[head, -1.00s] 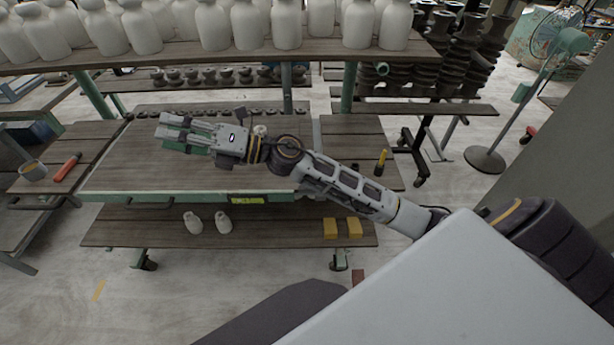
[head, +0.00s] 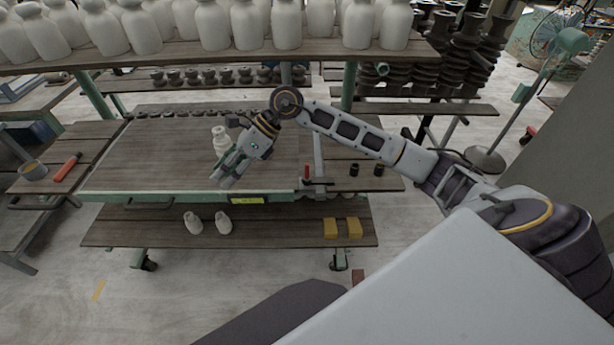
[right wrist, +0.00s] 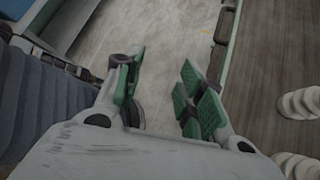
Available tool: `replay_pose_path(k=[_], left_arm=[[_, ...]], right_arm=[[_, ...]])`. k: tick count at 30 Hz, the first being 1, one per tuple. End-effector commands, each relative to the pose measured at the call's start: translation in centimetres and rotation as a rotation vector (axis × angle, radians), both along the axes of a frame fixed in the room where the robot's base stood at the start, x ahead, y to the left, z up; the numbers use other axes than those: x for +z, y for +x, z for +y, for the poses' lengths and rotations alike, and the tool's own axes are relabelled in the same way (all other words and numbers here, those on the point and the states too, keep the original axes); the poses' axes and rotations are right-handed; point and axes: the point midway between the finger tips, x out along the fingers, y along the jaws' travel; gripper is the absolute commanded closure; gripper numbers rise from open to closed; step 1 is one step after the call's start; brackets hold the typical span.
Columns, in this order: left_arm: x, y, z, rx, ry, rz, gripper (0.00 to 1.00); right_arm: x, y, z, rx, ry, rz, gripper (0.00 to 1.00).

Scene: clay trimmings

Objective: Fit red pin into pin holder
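A small upright red piece that looks like the red pin (head: 307,170) stands at the right part of the table, by a grey metal bar. Two short black cylinders stand to its right. The left one (head: 354,170) looks empty and may be the pin holder; the top of the right one (head: 379,170) is partly behind my arm. My right gripper (head: 226,180) is over the table's front edge, left of the red piece and apart from it. In the right wrist view its green-padded fingers (right wrist: 165,80) are apart with nothing between them. My left gripper is not in view.
A white bottle-like piece (head: 220,138) stands right behind my right gripper. A shelf of white bottles (head: 287,25) runs across the back. A red-handled tool (head: 67,167) and a cup (head: 33,171) are on the left bench. The table's left half (head: 150,165) is clear.

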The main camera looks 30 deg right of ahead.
Motion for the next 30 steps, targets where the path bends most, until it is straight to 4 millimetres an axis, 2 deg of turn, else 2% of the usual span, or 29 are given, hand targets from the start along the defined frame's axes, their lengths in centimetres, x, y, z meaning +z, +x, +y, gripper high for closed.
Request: replay_pose_path(k=[9,18,21,25,30], left_arm=[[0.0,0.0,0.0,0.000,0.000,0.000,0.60],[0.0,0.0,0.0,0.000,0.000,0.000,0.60],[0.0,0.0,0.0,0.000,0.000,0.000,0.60],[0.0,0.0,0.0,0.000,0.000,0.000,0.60],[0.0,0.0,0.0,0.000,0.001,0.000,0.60]], right_arm=[[-2.0,1.6,-9.5,0.028,-0.389,-0.006,0.61],[-1.2,2.2,-19.5,0.004,-0.729,0.049,0.61],[-0.6,2.2,-22.0,-0.008,-0.807,0.072,0.61],[-0.1,2.0,-23.8,-0.018,-0.865,0.092,0.61],[0.1,1.9,-24.3,-0.020,-0.882,0.098,0.61]])
